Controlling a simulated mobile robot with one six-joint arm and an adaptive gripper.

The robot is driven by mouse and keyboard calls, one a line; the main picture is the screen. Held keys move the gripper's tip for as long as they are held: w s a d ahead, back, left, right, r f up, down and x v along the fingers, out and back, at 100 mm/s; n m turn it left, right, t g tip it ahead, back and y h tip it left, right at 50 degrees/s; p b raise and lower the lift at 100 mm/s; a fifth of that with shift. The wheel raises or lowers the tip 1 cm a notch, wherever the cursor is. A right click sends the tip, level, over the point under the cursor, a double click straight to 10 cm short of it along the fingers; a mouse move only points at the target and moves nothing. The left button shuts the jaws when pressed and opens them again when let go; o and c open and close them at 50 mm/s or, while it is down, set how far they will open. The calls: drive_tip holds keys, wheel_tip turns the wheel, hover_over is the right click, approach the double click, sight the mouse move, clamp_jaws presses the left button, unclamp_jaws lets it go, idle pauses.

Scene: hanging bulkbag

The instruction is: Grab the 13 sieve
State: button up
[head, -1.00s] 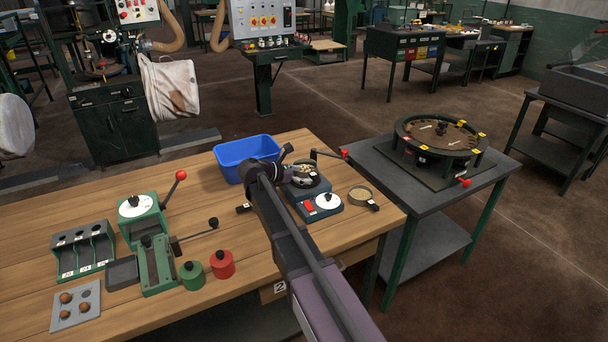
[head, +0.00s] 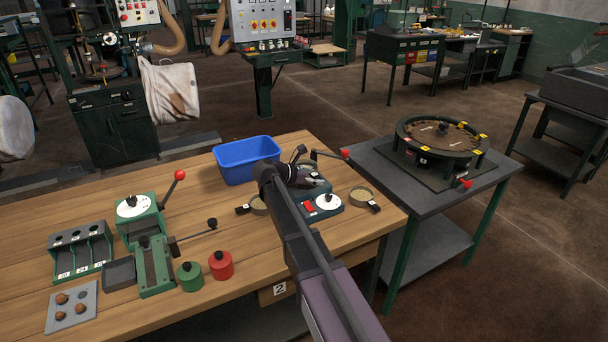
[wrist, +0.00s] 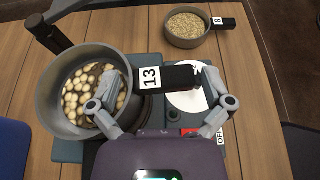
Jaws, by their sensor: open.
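The sieve marked 13 (wrist: 82,88) is a grey round pan holding pale round pieces, in the wrist view. It sits on the green-grey device with a white dial (head: 327,201). Its black handle with the white 13 label (wrist: 150,78) points right. My gripper (wrist: 160,88) is open above the handle, one finger over the pan's right edge and the other near the handle's far end. In the head view my gripper (head: 298,178) is over the device and hides most of the sieve.
A sieve marked 8 (head: 360,194) with grain lies right of the device, and another sieve (head: 259,206) lies left, partly behind my arm. A blue bin (head: 246,160) stands behind. A lever with a red knob (head: 345,154) rises at the back right. A side table (head: 432,184) adjoins.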

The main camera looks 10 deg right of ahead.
drive_tip(key=c, duration=0.9)
drive_tip(key=shift+r, duration=0.1)
wheel_tip(320, 180, up, 3)
drive_tip(key=p, duration=0.3)
drive_tip(key=s+d, duration=0.1)
drive_tip(key=s, duration=0.4)
drive_tip(key=s+d+r+p, duration=0.1)
drive_tip(key=s, duration=0.4)
drive_tip(key=s+d+p, duration=0.1)
drive_tip(key=s+d, duration=0.1)
drive_tip(key=s, duration=0.3)
drive_tip(key=shift+s+r, duration=0.25)
drive_tip(key=shift+r, duration=0.15)
